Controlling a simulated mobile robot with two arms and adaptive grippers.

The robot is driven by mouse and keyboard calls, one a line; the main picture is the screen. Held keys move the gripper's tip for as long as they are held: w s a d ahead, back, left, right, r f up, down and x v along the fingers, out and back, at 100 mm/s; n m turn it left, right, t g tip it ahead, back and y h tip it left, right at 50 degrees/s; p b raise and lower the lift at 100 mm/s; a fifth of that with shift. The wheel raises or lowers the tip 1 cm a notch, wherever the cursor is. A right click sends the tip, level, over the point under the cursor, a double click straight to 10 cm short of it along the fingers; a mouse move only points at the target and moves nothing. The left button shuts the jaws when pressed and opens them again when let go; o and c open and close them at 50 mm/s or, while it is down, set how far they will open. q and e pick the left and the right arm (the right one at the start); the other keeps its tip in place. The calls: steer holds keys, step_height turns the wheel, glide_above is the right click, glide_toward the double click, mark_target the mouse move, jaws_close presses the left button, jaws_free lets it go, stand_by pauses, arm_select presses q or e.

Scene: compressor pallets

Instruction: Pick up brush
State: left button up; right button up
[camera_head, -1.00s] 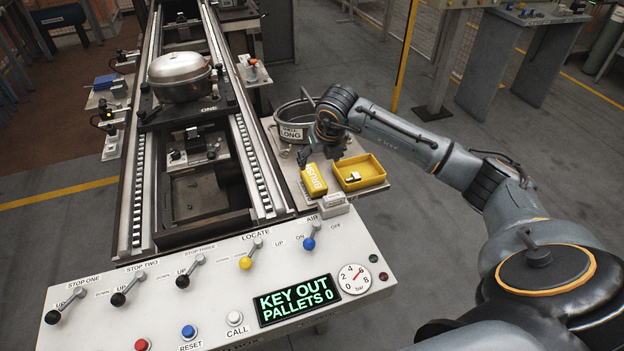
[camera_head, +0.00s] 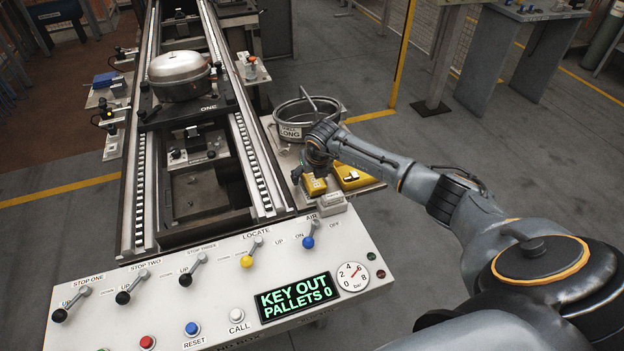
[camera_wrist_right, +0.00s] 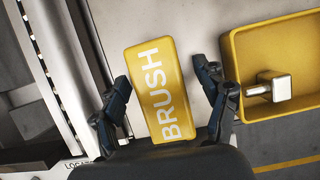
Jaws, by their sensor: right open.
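The brush is a yellow block lettered BRUSH (camera_wrist_right: 152,88). In the head view the brush (camera_head: 314,187) lies on the side shelf right of the conveyor, partly hidden by my gripper. My right gripper (camera_wrist_right: 166,88) is open, with one finger on each side of the brush in the right wrist view. In the head view my right gripper (camera_head: 312,172) is just above the brush. I cannot tell whether the fingers touch it. My left gripper is not in view.
A yellow tray (camera_wrist_right: 232,75) holding a small metal piece (camera_wrist_right: 276,87) is right of the brush. A grey pot lettered LONG (camera_head: 292,132) stands behind. A small light box (camera_head: 332,203) is in front. The control panel (camera_head: 210,300) with levers lies nearer.

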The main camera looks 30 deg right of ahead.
steer(key=shift+f+b, duration=0.2)
steer(key=shift+b, duration=0.15)
stand_by(0.4)
steer(key=shift+c, duration=0.4)
steer(key=c, duration=1.2)
steer(key=shift+c, duration=0.2)
steer(key=shift+r, duration=0.1)
steer(key=shift+r+p, duration=0.35)
step_height(320, 180, up, 3)
steer(key=shift+f+b, duration=0.1)
steer(key=shift+b, duration=0.85)
steer(key=s+r, duration=0.1)
steer(key=s+a+r, duration=0.1)
steer(key=r, duration=0.1)
steer(key=s+a+r, duration=0.1)
steer(key=s+r, duration=0.1)
steer(key=shift+r+b, duration=0.15)
steer(key=shift+b, duration=0.2)
steer(key=s+a+r+b, duration=0.2)
steer(key=s+a+r, duration=0.2)
steer(key=s, duration=0.4)
steer(key=shift+s+a+r, duration=0.25)
steer(key=shift+r, duration=0.05)
